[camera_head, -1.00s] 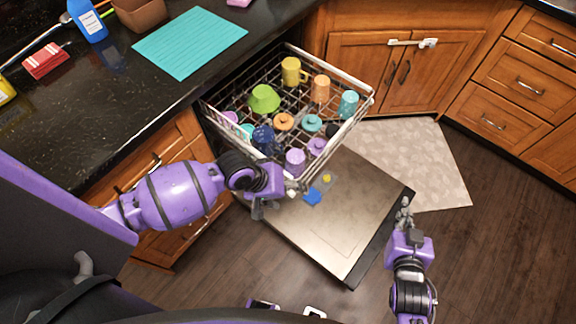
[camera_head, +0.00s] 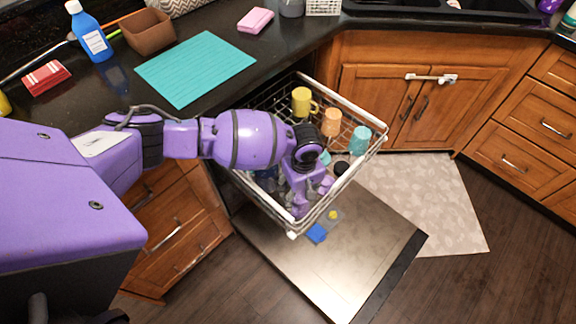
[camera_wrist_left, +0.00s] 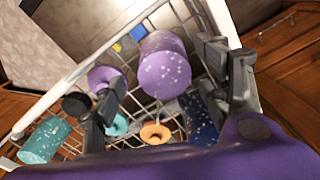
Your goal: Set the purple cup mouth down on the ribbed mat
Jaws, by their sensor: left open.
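The purple cup (camera_wrist_left: 167,68), lilac with white specks, stands in the dishwasher rack in the left wrist view. My left gripper (camera_wrist_left: 163,72) is open, with one finger on each side of the cup; I cannot tell whether either finger touches it. In the head view my left gripper (camera_head: 305,190) reaches down into the front of the rack and mostly hides the cup. The teal ribbed mat (camera_head: 195,68) lies flat and bare on the dark counter at upper left. My right gripper is out of view.
The wire rack (camera_head: 345,168) also holds a yellow mug (camera_head: 302,101), an orange cup (camera_head: 331,122), a teal cup (camera_head: 360,139) and a dark blue cup (camera_wrist_left: 197,115). A brown box (camera_head: 147,32) and pink sponge (camera_head: 256,20) flank the mat.

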